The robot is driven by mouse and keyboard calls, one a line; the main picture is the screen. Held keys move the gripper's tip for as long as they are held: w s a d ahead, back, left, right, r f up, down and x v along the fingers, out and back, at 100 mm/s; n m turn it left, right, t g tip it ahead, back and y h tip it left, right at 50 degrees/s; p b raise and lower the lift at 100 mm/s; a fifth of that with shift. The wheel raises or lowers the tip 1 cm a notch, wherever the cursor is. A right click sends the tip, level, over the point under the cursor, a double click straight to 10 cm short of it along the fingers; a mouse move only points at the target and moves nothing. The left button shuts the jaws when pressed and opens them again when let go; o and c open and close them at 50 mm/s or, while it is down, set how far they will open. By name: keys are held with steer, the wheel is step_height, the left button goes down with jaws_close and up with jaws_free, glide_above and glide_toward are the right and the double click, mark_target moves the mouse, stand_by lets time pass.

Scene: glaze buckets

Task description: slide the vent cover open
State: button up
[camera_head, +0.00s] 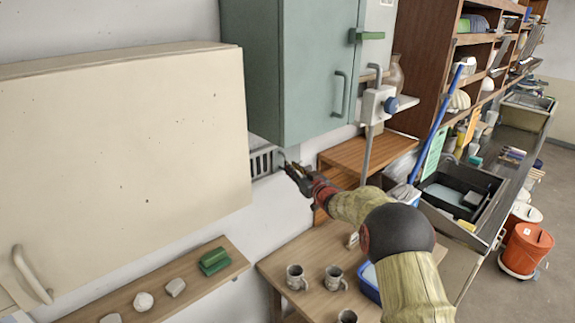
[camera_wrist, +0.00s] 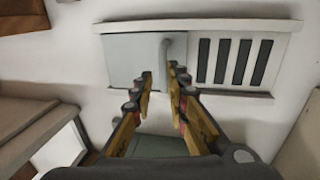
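The vent (camera_head: 263,161) is set low in the white wall, under the green cabinet. In the wrist view, its pale grey sliding cover (camera_wrist: 124,59) fills the left part of the frame, and dark open slots (camera_wrist: 240,61) show at the right. A grey handle (camera_wrist: 174,42) stands out at the cover's right edge. My gripper (camera_wrist: 160,73) points at the vent with its fingers apart, just in front of the handle. The handle's lower end shows between the fingertips, close to the right one; I cannot tell whether they touch. My gripper also shows in the head view (camera_head: 288,168).
A cream cabinet (camera_head: 120,150) stands out at the left and the green cabinet (camera_head: 300,75) hangs above the vent. Below are a shelf (camera_head: 215,262) with stones and a green block, and a wooden table (camera_head: 315,250) with several mugs. A sink counter runs along the right.

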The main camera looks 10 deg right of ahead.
steer(key=v, duration=0.7)
steer(key=shift+s+d, duration=0.1)
